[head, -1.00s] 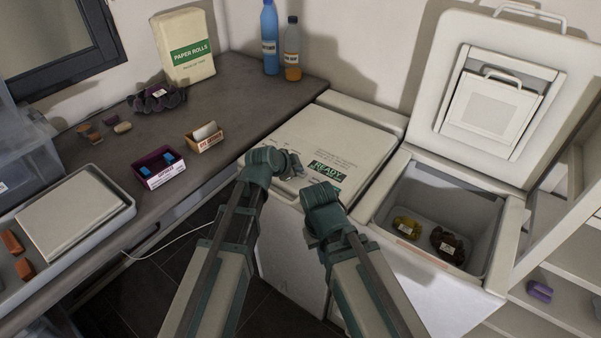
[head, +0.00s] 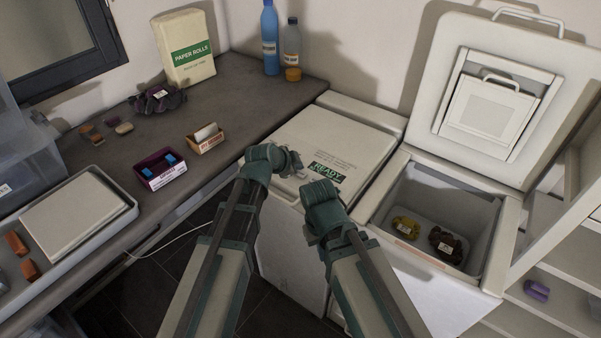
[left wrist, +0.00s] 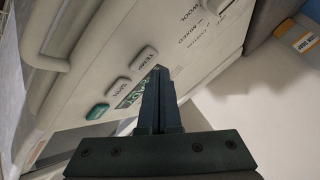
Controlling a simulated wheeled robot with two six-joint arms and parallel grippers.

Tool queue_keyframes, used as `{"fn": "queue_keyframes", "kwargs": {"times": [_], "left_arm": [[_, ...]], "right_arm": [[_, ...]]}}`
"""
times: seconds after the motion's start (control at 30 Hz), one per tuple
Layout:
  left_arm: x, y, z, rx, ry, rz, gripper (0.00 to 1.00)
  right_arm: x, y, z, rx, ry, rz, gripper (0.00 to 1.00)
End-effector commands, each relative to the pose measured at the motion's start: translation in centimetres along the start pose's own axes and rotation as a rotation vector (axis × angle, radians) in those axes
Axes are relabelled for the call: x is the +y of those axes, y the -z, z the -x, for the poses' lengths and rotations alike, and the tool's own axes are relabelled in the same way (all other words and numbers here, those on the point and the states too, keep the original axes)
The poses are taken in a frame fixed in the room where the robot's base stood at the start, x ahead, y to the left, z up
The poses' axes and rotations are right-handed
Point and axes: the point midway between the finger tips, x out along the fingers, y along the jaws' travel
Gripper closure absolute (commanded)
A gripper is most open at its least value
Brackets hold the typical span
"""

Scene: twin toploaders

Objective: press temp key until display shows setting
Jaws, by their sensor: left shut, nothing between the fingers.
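The closed white toploader (head: 338,140) stands in the middle of the head view. Its dark green display (head: 326,173) reads READY at the front of the top. In the left wrist view the display (left wrist: 132,96) is partly covered by my fingers. The grey TEMP key (left wrist: 145,58) is beside the SPIN key (left wrist: 118,88) and a green key (left wrist: 97,112). My left gripper (head: 297,162) is shut and empty over the panel; its fingertips (left wrist: 158,70) appear close beside the TEMP key, contact unclear. My right gripper (head: 318,198) is near the front edge, its fingers hidden.
The open toploader (head: 440,205) on the right has a raised lid (head: 447,60) and holds a yellow and a dark bundle. A counter (head: 240,105) on the left carries boxes, a tray, bottles and a paper-rolls pack. Shelves (head: 560,262) stand at the right.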

Motion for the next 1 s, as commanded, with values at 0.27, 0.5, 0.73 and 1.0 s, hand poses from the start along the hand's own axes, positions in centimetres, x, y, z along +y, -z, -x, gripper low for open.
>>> {"fn": "queue_keyframes", "kwargs": {"times": [0.27,0.5,0.73,1.0], "left_arm": [[-1.4,1.4,1.9,0.0,0.0,0.0,1.0],[-2.5,2.5,3.4,0.0,0.0,0.0,1.0],[-2.5,2.5,3.4,0.0,0.0,0.0,1.0],[-2.5,2.5,3.4,0.0,0.0,0.0,1.0]], "right_arm": [[0.3,-0.2,2.7,0.0,0.0,0.0,1.0],[0.5,-0.3,4.8,0.0,0.0,0.0,1.0],[0.5,-0.3,4.8,0.0,0.0,0.0,1.0],[0.5,-0.3,4.8,0.0,0.0,0.0,1.0]]}}
